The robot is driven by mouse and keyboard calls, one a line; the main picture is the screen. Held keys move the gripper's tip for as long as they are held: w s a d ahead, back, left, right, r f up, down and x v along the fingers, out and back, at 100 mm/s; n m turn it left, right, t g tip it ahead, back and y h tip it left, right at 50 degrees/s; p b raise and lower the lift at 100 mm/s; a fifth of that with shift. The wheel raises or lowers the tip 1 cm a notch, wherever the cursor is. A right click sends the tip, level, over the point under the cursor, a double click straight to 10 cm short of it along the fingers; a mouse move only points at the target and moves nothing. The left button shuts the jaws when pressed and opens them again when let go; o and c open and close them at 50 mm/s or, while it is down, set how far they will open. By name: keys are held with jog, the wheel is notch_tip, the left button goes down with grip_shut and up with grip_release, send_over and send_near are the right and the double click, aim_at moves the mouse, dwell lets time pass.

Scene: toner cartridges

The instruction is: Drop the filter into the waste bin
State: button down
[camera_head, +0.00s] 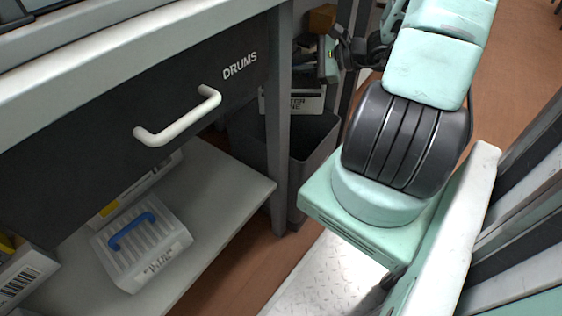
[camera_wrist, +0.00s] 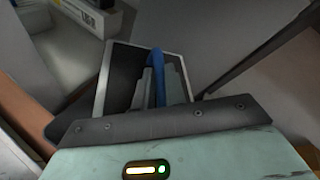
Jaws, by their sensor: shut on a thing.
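My gripper (camera_wrist: 160,85) is shut on the blue handle of a filter (camera_wrist: 106,80), which has a pale frame and a dark face in the wrist view. In the head view my gripper (camera_head: 328,62) is beyond the desk leg. A pale lettered face below it, at the bin's mouth, appears to be the held filter (camera_head: 308,103), partly hidden by the leg. The dark grey waste bin (camera_head: 314,150) stands on the floor behind the leg. I cannot tell how far the filter is inside its rim.
Another pale filter with a blue handle (camera_head: 165,270) lies on the lower shelf (camera_head: 222,205). Boxes (camera_head: 22,275) stand at its left. The DRUMS drawer (camera_head: 100,125) with a pale handle is above. The desk leg (camera_head: 280,130) stands close beside the bin.

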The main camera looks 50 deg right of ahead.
aim_at(297, 84)
jog(key=shift+f+b, duration=2.3)
jog(key=shift+f, duration=0.45)
jog(key=c, duration=1.4)
grip_release()
jog(key=shift+o, duration=0.2)
jog(key=p+v, duration=0.6)
jog(key=v, duration=1.1)
jog(key=shift+s, duration=0.2)
jog(key=shift+s+d, duration=0.1)
jog(key=shift+d, duration=0.1)
